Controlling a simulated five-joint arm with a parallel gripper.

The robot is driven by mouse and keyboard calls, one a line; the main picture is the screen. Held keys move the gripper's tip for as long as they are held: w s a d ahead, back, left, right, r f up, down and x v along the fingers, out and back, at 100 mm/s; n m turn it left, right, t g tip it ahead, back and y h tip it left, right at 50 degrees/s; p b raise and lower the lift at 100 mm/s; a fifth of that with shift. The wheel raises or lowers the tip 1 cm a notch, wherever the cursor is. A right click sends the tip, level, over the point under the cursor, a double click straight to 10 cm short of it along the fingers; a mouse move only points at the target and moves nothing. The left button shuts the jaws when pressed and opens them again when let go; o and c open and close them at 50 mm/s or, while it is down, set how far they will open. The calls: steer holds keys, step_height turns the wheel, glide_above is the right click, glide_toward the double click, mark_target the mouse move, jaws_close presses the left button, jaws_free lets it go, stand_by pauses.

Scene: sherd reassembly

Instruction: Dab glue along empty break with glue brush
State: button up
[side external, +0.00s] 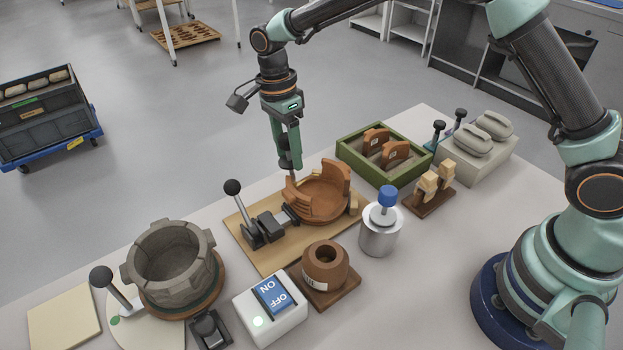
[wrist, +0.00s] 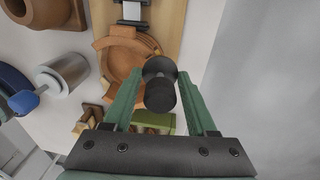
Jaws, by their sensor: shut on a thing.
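My gripper (side external: 289,163) is shut on the dark handle of the glue brush (side external: 291,166). It holds the brush upright over the back-left edge of the terracotta bowl (side external: 318,200). The brush's thin tip points down by the rim; whether it touches cannot be told. The bowl sits on a wooden board with a tall sherd standing at its back right and a lower wall at its left. The rim between them is low. In the wrist view, the brush's round black handle (wrist: 160,92) is between my gripper's fingers (wrist: 158,82) and hides part of the bowl (wrist: 122,65).
A black-knobbed clamp (side external: 262,226) stands left of the bowl. A green tray (side external: 345,152) with sherds lies behind right. A silver can with a blue top (side external: 380,238) and a brown holed pot (side external: 325,268) stand in front. A grey ribbed vessel (side external: 172,268) is front left.

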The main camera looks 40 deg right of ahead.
step_height(320, 180, up, 8)
steer(key=w, duration=0.2)
stand_by(1.3)
steer(key=shift+r, duration=0.15)
stand_by(0.6)
